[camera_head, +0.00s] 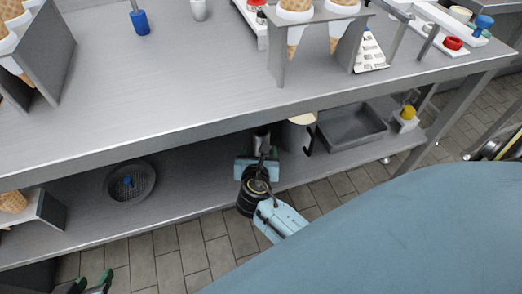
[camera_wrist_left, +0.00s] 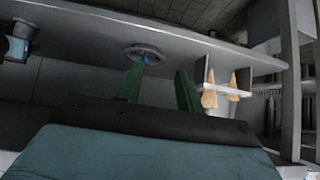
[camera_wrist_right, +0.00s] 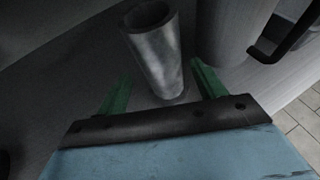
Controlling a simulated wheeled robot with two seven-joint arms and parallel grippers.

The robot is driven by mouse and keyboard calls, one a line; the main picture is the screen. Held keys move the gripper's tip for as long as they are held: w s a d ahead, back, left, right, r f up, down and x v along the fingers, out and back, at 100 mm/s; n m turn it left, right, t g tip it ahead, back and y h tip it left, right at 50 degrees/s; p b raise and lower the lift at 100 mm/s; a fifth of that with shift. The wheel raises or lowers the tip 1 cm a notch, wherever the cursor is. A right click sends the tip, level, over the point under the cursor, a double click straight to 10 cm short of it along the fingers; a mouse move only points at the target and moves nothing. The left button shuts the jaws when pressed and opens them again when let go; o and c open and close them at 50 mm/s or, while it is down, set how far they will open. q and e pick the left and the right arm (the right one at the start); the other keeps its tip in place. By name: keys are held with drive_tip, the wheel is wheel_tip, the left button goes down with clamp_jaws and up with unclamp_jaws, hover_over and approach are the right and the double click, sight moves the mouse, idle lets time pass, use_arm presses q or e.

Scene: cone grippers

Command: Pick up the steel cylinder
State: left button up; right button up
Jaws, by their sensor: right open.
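The steel cylinder (camera_head: 262,140) stands on the lower shelf under the counter, partly hidden by my right gripper in the head view. In the right wrist view, the grey, open-topped cylinder (camera_wrist_right: 155,50) is upright, leaning in the picture. My right gripper (camera_wrist_right: 160,74) is open, with one green finger on each side of the cylinder; I cannot tell whether they touch it. My left gripper (camera_head: 92,282) is at the lower left edge of the head view, away from the cylinder. In the left wrist view its green fingers (camera_wrist_left: 160,82) are apart with nothing between them.
A larger pot with a dark handle (camera_wrist_right: 230,30) stands close to the right of the cylinder. A grey tray (camera_head: 352,138) lies farther right on the shelf. A round strainer (camera_head: 130,183) lies to the left. The counter (camera_head: 150,80) overhangs the shelf.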

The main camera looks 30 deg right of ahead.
drive_tip(key=b+x, duration=0.2)
drive_tip(key=x, duration=0.1)
drive_tip(key=shift+w+d+f, duration=0.1)
drive_tip(key=shift+d+f, duration=0.1)
drive_tip(key=shift+d, duration=0.1)
drive_tip(key=shift+w+d, duration=0.15)
use_arm(q)
drive_tip(key=w+d+r+t+h, duration=0.1)
drive_tip(key=w+d+r+t, duration=0.2)
drive_tip(key=w+r+t, duration=0.2)
wheel_tip(320, 180, up, 2)
drive_tip(key=shift+w+r+t+h, duration=0.25)
drive_tip(key=shift+t+h, duration=0.15)
drive_tip(key=shift+t, duration=0.1)
drive_tip(key=shift+s+d, duration=0.1)
use_arm(e)
drive_tip(key=c, duration=1.5)
